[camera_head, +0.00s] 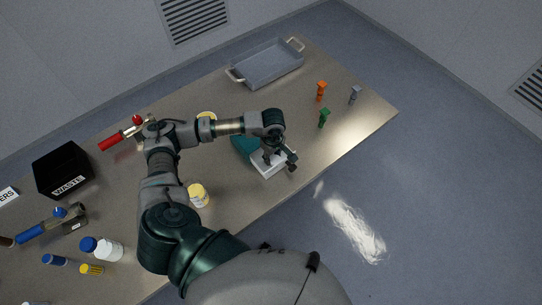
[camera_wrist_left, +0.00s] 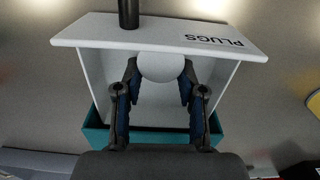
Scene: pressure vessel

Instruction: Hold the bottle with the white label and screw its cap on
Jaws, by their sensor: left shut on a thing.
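My left gripper (camera_head: 280,160) is over a white-topped teal box (camera_head: 246,148) on the table. In the left wrist view its fingers (camera_wrist_left: 160,78) are closed around a rounded white knob (camera_wrist_left: 160,66) by the white panel marked PLUGS (camera_wrist_left: 225,50). No bottle is between the fingers. A small yellow and white container (camera_head: 198,195) stands left of the gripper, beside my arm. A white bottle (camera_head: 110,251) is at the lower left, with a blue round piece (camera_head: 88,243) against or beside it. I cannot tell which bottle has the white label. My right gripper is out of view.
A black WASTE box (camera_head: 63,172) stands at the left. A grey tray (camera_head: 268,67) is at the back. Orange (camera_head: 321,91), green (camera_head: 324,118) and grey-blue (camera_head: 354,94) pieces stand at the right. A red-handled tool (camera_head: 112,142) lies behind my arm.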

